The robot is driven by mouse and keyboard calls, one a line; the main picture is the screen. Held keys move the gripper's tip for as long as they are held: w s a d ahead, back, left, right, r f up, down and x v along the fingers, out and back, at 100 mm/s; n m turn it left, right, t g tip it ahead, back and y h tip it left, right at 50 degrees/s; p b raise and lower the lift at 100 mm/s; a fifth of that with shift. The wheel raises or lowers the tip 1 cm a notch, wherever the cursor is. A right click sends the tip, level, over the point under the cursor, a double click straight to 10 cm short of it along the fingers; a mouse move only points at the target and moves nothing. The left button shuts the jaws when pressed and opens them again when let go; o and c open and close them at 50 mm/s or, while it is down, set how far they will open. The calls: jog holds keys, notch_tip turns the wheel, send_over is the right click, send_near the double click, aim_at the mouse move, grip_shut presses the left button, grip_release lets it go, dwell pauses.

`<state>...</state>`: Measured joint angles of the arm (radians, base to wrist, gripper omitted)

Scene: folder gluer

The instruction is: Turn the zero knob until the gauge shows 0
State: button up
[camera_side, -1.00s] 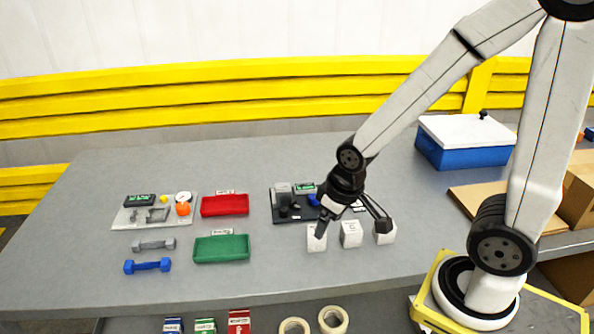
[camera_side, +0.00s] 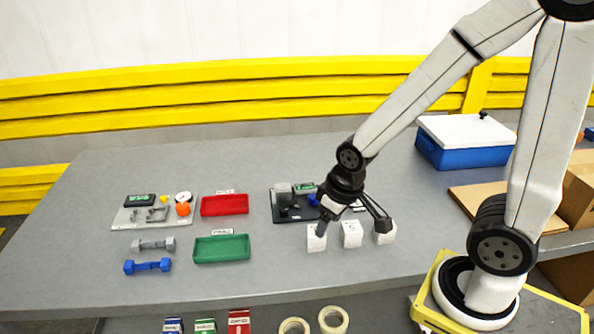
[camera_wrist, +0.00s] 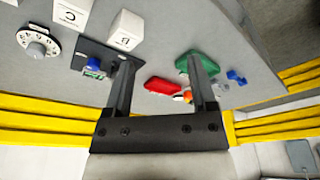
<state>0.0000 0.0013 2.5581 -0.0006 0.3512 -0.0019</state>
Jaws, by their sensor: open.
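A small round white gauge (camera_side: 183,196) stands at the back right of a pale plate (camera_side: 125,217), left on the table. Its reading is too small to tell. An orange knob (camera_side: 183,209) sits just in front of it; I cannot tell if it is the zero knob. In the wrist view, a white dial with a grey knob (camera_wrist: 37,48) lies at the left; I cannot pick it out in the side view. My gripper (camera_side: 352,229) is open and empty above the white blocks, far right of the plate. Its fingers also show in the wrist view (camera_wrist: 160,58).
Three white blocks (camera_side: 317,238) stand under my gripper. A black board (camera_side: 283,215) with small devices lies behind them. Red (camera_side: 225,205) and green (camera_side: 221,248) trays and grey (camera_side: 153,245) and blue (camera_side: 147,267) dumbbells lie leftward. A blue box (camera_side: 455,150) stands back right.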

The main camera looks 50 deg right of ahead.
jog(key=w+d+f+n+g+h, duration=0.25)
jog(key=w+n, duration=0.45)
jog(key=w, duration=0.5)
jog(key=n+g+h, duration=0.2)
jog(key=n, duration=0.5)
send_near(284, 209)
jog(key=f, duration=0.1)
jog(key=shift+s+d, duration=0.2)
jog(key=shift+d, duration=0.15)
jog(key=shift+f, duration=0.15)
jog(key=shift+m+y, duration=0.25)
jog(key=shift+m, duration=0.05)
jog(key=shift+x, duration=3.8)
jog(key=shift+d, duration=0.1)
grip_shut()
